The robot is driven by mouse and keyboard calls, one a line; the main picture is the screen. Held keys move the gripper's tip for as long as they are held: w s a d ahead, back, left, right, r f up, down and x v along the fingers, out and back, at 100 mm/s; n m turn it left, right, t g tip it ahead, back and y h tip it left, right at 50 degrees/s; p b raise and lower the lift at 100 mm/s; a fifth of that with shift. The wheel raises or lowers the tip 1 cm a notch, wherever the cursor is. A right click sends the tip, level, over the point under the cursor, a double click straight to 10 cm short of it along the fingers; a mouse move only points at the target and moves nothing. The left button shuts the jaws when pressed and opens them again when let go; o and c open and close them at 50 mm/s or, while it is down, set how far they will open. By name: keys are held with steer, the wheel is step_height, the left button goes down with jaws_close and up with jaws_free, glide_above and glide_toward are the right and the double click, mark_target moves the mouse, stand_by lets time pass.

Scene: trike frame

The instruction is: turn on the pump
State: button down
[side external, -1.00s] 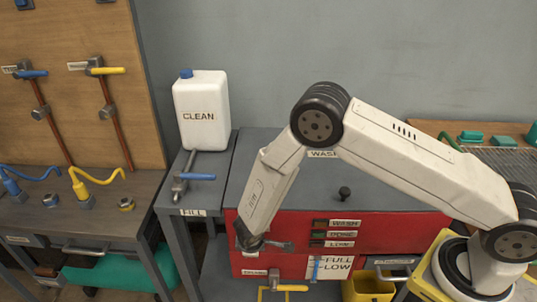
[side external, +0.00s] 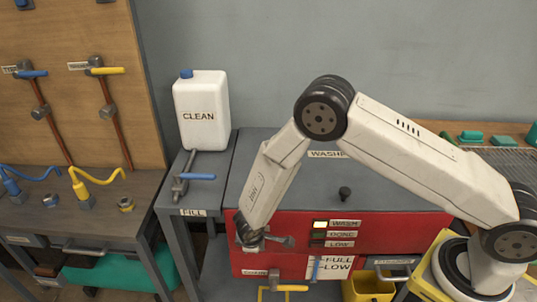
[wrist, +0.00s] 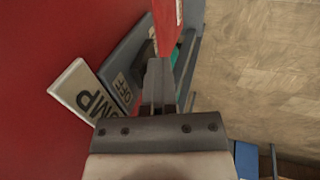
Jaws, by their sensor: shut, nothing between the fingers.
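The red washer front (side external: 300,225) faces the side view, with a small indicator panel beside the words WASH, DONE and LOW. The WASH lamp (side external: 320,224) is lit pale; the two below it are dark. My gripper (side external: 252,240) is at the left part of the red front, and its fingers are hard to make out there. In the wrist view my gripper (wrist: 160,75) is shut and empty, over a grey switch plate (wrist: 122,88) marked OFF, beside a white label (wrist: 80,95) reading PUMP in part. The fingers hide part of the plate; I cannot tell whether they touch it.
A white CLEAN jug (side external: 202,115) and a blue-handled valve (side external: 195,177) stand on the grey stand at left. A yellow-handled valve (side external: 285,288) and a yellow bin (side external: 370,286) are low in front. The washer's grey top is mostly clear.

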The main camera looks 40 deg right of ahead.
stand_by(0.4)
steer(key=s+a+r, duration=0.6)
steer(key=r, duration=0.2)
steer(key=shift+s+a, duration=0.3)
stand_by(0.4)
steer(key=shift+d+r, duration=0.1)
steer(key=s+d+r+m+y, duration=0.1)
steer(key=s+d+r+m, duration=0.3)
steer(key=d+r, duration=0.4)
steer(key=s+d+r+m+y, duration=0.1)
steer(key=s+d+r+m, duration=0.4)
steer(key=d, duration=0.6)
step_height(320, 180, up, 3)
steer(key=shift+s+d+f+y, duration=0.1)
steer(key=shift+s+d+y, duration=0.05)
steer(key=shift+y, duration=0.15)
